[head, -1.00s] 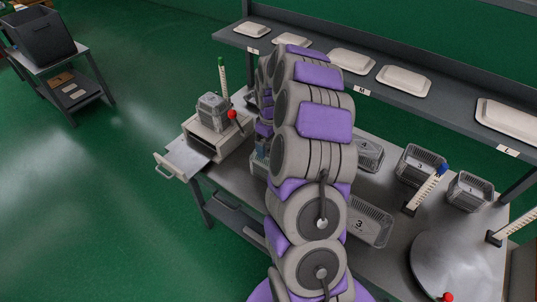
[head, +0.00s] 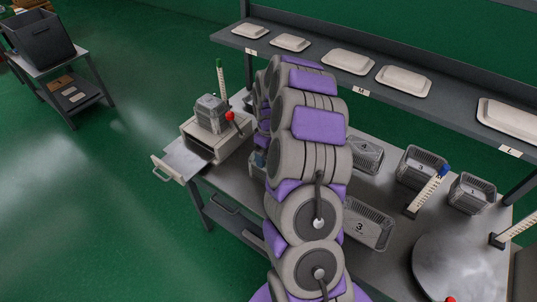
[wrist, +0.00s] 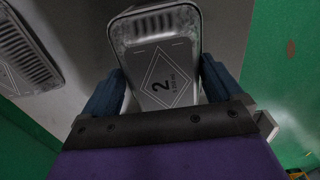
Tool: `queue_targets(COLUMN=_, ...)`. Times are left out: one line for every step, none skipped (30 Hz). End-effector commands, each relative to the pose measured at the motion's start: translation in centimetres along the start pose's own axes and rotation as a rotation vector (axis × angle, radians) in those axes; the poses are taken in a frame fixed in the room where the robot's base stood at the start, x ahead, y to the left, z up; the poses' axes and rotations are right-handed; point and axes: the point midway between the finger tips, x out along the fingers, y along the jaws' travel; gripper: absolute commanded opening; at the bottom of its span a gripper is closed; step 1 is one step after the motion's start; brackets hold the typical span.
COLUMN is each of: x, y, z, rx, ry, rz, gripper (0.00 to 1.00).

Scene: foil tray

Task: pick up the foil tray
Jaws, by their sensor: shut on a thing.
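In the wrist view, a foil tray (wrist: 158,62) with a dark printed face, a diamond mark and the number 2 lies between the two blue fingers of my gripper (wrist: 162,72). The fingers are shut on its two sides.
A white box machine (head: 207,145) with an open flap and a tray on top stands left. A shelf (head: 316,68) with pale lids runs behind. Open floor lies left.

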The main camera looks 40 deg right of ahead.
Motion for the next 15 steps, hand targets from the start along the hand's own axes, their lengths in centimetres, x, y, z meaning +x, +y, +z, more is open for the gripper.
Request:
queue_targets(x=0.1, y=0.0, z=0.0, rx=-0.001, ry=-0.001, rz=0.001, gripper=0.66)
queue_targets(x=0.1, y=0.0, z=0.0, rx=-0.001, ry=-0.002, rz=0.001, gripper=0.66)
queue_targets(x=0.0, y=-0.1, z=0.0, rx=-0.001, ry=-0.002, rz=0.001, gripper=0.65)
queue_targets(x=-0.1, y=-0.1, z=0.0, rx=-0.001, ry=-0.001, rz=0.001, gripper=0.65)
queue_targets(x=-0.2, y=-0.1, z=0.0, rx=-0.001, ry=-0.001, rz=0.001, gripper=0.66)
queue_targets(x=-0.4, y=-0.1, z=0.0, rx=-0.001, ry=-0.001, rz=0.002, gripper=0.65)
queue_targets(x=-0.7, y=-0.1, z=0.0, rx=-0.001, ry=-0.001, rz=0.002, gripper=0.65)
queue_targets(x=-0.9, y=-0.1, z=0.0, rx=-0.001, ry=-0.001, rz=0.002, gripper=0.65)
queue_targets(x=-1.4, y=-0.1, z=0.0, rx=-0.001, ry=0.000, rz=0.002, gripper=0.65)
queue_targets(x=-1.8, y=0.0, z=0.0, rx=-0.001, ry=0.001, rz=0.002, gripper=0.65)
queue_targets(x=-2.3, y=0.0, z=0.0, rx=0.000, ry=0.001, rz=0.002, gripper=0.65)
queue_targets(x=-3.0, y=0.0, z=0.0, rx=0.000, ry=0.003, rz=0.003, gripper=0.65)
queue_targets(x=-3.5, y=0.1, z=-0.1, rx=0.000, ry=0.004, rz=0.004, gripper=0.65)
queue_targets(x=-4.0, y=0.1, z=-0.1, rx=0.000, ry=0.005, rz=0.005, gripper=0.65)
queue_targets(x=-4.8, y=0.1, z=-0.1, rx=0.000, ry=0.005, rz=0.005, gripper=0.65)
